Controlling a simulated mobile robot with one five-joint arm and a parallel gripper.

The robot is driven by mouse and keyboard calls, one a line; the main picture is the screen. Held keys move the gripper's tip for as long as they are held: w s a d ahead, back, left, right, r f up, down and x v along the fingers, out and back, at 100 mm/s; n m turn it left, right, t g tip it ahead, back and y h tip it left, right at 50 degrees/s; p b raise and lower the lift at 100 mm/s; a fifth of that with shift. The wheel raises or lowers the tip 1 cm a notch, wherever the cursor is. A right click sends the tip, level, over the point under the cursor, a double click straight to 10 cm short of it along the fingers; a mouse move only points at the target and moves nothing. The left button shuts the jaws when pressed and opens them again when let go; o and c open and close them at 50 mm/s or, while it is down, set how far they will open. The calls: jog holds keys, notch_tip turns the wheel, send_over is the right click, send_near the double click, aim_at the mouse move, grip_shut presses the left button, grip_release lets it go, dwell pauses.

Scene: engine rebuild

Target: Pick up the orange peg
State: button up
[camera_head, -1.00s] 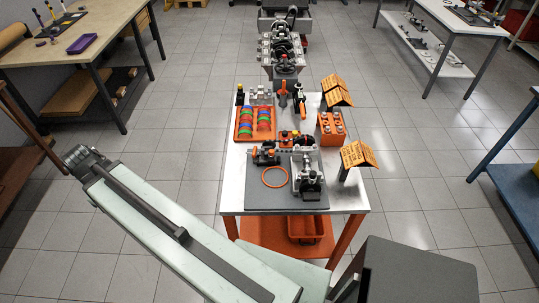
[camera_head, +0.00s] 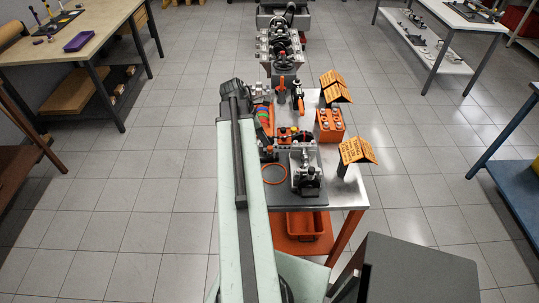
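An upright orange piece (camera_head: 281,88), which may be the orange peg, stands at the far end of the metal table (camera_head: 344,197). It is too small to be sure what it is. Another small orange-and-dark piece (camera_head: 299,101) is just to its right. My pale green arm reaches up the picture along the table's left side, and its dark upper end is left of these pieces. My gripper's fingers cannot be made out. The arm hides the table's left edge and much of the orange tray (camera_head: 264,116) with coloured rings.
On the table are an orange block with pale round tops (camera_head: 330,125), a grey machine part (camera_head: 305,172), an orange ring (camera_head: 274,174) and orange sign-like stands (camera_head: 357,151). An engine assembly (camera_head: 281,45) stands beyond.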

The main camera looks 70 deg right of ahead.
aim_at(269, 147)
jog(key=b+x, duration=0.4)
jog(key=x, duration=0.2)
jog(key=shift+w+a+b, duration=0.15)
jog(key=shift+a+b, duration=0.05)
jog(key=shift+b, duration=0.2)
jog(key=shift+r, duration=0.1)
grip_shut()
